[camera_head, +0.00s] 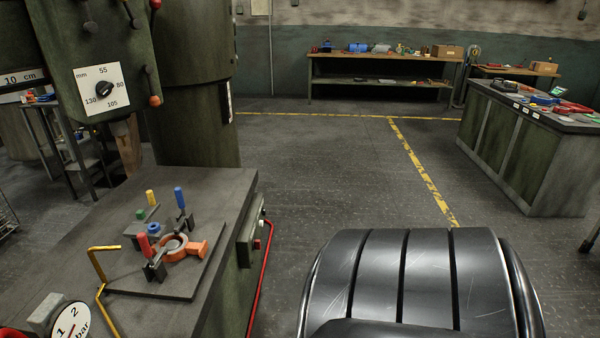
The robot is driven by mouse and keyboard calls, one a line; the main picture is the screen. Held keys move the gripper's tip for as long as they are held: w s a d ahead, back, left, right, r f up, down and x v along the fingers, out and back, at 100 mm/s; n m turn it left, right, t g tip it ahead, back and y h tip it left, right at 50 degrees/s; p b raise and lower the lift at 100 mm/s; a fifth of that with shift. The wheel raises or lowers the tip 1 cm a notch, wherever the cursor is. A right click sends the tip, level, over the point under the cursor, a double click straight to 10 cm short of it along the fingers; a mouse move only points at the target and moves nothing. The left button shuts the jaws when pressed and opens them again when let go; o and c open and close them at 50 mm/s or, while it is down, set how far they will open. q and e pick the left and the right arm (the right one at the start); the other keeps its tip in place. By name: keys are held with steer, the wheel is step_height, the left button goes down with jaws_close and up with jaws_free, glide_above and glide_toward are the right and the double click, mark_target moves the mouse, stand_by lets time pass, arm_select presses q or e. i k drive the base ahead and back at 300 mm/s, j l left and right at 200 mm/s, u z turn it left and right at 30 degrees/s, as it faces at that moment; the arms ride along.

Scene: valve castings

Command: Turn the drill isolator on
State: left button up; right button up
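A green drill (190,90) with a thick column stands at the left. Its head carries a white dial plate (101,90) with a black knob and levers with red or orange ends. A grey-green box (250,238) is fixed to the right side of the drill's table (130,210). It has small red and pale controls (257,244) on its edge, and a red cable (268,270) runs down from it. I cannot tell whether this box is the isolator or how any switch on it is set. Neither of my grippers is in view.
On the table, a dark plate (185,285) bears an orange casting (175,246) with clamps and coloured handles. A yellow bent rod (100,270) and a gauge (70,322) are at the front. A green cabinet (515,150) stands right; the floor between is clear.

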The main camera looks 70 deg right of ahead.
mark_target(256, 242)
steer(key=z, duration=1.9)
steer(key=u, duration=0.3)
steer(key=i+l+u, duration=0.4)
steer(key=l, duration=0.25)
steer(key=l+u, duration=0.25)
steer(key=i+l+u, duration=0.2)
steer(key=l, duration=0.3)
steer(key=l+u, duration=0.2)
steer(key=l, duration=0.15)
